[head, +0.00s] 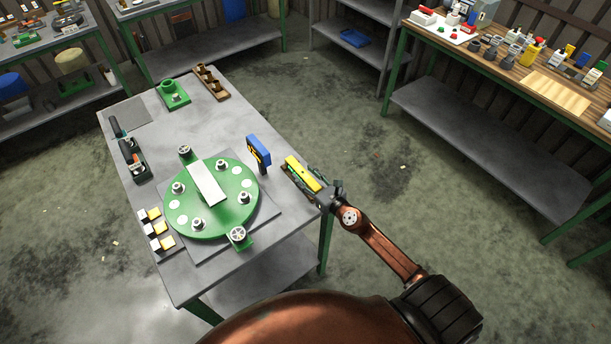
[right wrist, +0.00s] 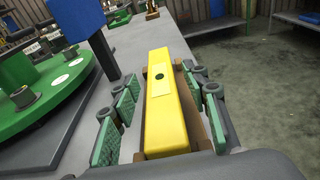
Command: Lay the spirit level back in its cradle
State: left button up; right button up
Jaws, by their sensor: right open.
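The yellow spirit level (head: 301,173) lies near the right edge of the grey workbench. In the right wrist view the spirit level (right wrist: 166,110) lies lengthwise between the brown wooden walls of its cradle (right wrist: 140,134); its underside is hidden. The cradle (head: 289,174) also shows beside the level in the head view. My right gripper (right wrist: 168,118) is open, with its green-padded fingers on both sides of the level and cradle, and gaps show between pads and level. In the head view my right gripper (head: 314,187) is over the near end of the level. My left gripper is not in view.
A blue upright device (head: 259,150) stands just left of the level. A green round plate (head: 224,213) with a white bar and knobs fills the bench middle. A green fixture (head: 173,95) and a brown rack (head: 211,83) stand at the back. Open floor lies right of the bench.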

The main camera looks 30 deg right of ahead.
jog(key=shift+r, duration=0.2)
jog(key=s, duration=0.3)
jog(key=s+r+b, duration=0.1)
jog(key=s, duration=0.3)
jog(key=s+d, duration=0.1)
jog(key=s, duration=0.3)
jog(key=shift+r+b, duration=0.15)
jog(key=shift+b, duration=0.2)
jog(key=shift+s+r, duration=0.2)
jog(key=shift+s, duration=0.25)
